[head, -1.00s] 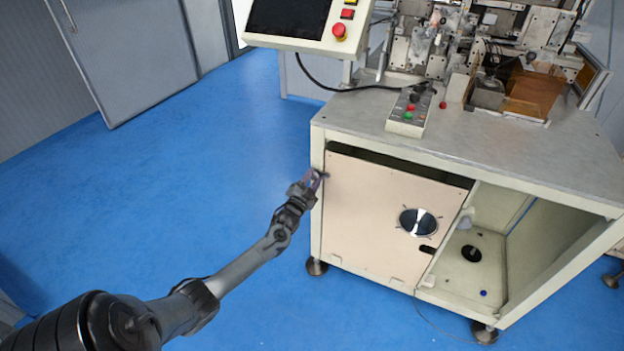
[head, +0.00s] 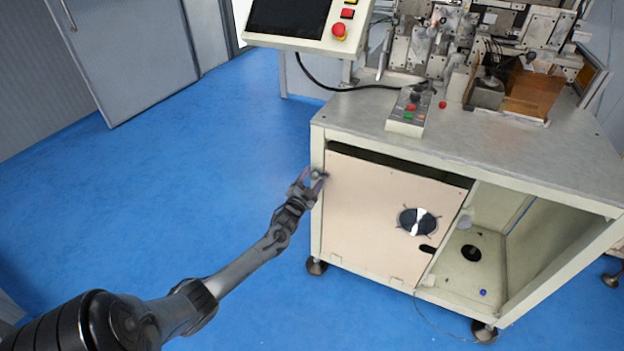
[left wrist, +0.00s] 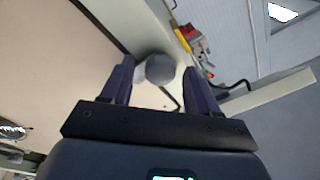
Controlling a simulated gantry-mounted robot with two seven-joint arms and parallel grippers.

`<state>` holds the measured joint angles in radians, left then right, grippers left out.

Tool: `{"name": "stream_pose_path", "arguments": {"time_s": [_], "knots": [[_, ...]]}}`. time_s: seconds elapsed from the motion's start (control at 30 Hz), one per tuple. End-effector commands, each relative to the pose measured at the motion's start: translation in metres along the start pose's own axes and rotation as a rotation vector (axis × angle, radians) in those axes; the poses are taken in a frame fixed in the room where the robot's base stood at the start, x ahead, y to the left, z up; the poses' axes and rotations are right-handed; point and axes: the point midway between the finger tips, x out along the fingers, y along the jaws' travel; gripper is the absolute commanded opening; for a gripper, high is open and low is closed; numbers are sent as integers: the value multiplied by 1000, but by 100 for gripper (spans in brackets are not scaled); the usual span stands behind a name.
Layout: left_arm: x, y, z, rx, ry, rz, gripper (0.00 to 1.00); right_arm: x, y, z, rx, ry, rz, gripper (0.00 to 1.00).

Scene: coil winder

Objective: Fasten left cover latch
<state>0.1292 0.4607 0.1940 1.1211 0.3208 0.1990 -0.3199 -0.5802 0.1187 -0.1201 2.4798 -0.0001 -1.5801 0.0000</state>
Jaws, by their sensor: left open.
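The left cover latch shows as a round grey knob (left wrist: 160,69) in the left wrist view, at the edge of the beige cover panel (left wrist: 50,65). In the head view the cover panel (head: 368,225) closes the left part of the cabinet front. My left gripper (head: 318,178) is at the panel's upper left edge. In the left wrist view its two fingers (left wrist: 154,82) are open, one on each side of the knob. I cannot tell whether either finger touches it. My right gripper is not in view.
The cabinet's right bay (head: 470,270) is open. A control box (head: 407,115) with buttons stands on the cabinet top (head: 480,140), and a screen panel (head: 310,25) overhangs at the upper left. The blue floor (head: 180,190) left of the cabinet is clear.

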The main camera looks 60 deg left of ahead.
Motion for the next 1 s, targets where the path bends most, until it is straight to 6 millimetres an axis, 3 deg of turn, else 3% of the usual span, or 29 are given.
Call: {"name": "stream_pose_path", "arguments": {"time_s": [0.6, 1.0], "knots": [[-90, -1, -1, -1, -1, 1, 60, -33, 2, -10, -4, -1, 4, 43], [-104, -1, 0, 0, 0, -1, 60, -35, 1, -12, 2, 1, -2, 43]]}}
